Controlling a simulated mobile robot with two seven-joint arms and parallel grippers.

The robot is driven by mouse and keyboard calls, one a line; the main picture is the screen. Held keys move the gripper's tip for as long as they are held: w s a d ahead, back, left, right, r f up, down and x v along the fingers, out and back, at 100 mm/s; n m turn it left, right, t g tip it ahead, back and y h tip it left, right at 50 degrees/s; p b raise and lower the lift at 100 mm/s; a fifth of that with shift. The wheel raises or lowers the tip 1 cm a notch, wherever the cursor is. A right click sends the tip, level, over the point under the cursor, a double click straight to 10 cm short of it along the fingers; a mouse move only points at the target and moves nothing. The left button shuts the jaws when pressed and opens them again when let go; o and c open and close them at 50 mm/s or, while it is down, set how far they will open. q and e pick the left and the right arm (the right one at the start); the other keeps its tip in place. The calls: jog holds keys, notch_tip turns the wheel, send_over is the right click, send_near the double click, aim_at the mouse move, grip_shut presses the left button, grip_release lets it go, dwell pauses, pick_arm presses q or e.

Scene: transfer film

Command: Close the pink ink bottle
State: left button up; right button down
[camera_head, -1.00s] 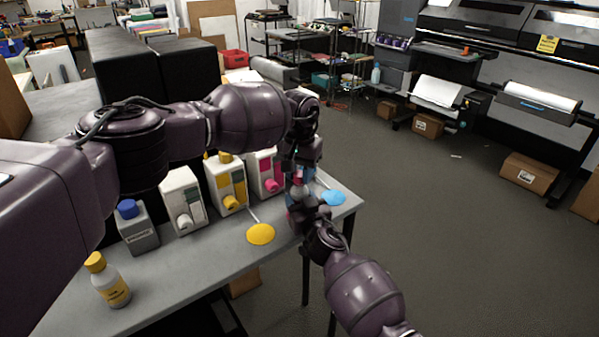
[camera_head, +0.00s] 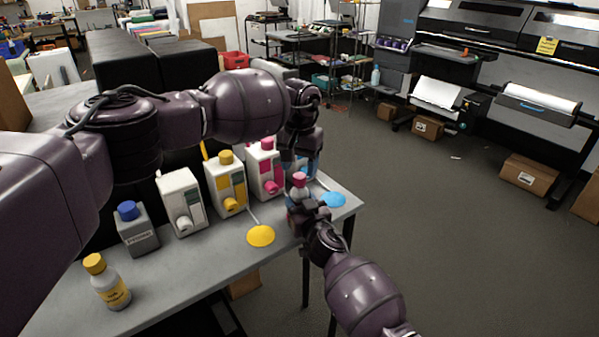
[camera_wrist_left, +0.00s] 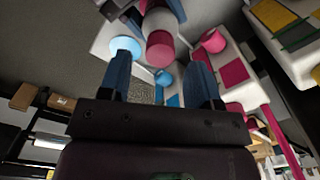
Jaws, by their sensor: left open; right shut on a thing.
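The pink ink bottle has a pink cap (camera_head: 299,180) seated on top of a pale body. My right gripper (camera_head: 302,208) is shut around the bottle and holds it near the table's right end, hiding much of the body. In the left wrist view the cap (camera_wrist_left: 160,51) and the pale bottle body (camera_wrist_left: 158,22) show beyond my left fingertips. My left gripper (camera_head: 304,163) is above and behind the bottle in the head view. Its two blue-grey fingers are spread and empty in the left wrist view (camera_wrist_left: 162,68), apart from the cap.
Behind the bottle stand a pink-marked carton (camera_head: 265,168), a yellow one (camera_head: 227,190) and a white one (camera_head: 180,205). A yellow disc (camera_head: 261,236) and a blue disc (camera_head: 332,199) lie on the grey table (camera_head: 195,262). A yellow-capped bottle (camera_head: 110,287) stands front left.

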pick_arm(q)
jog(key=shift+r, duration=0.85)
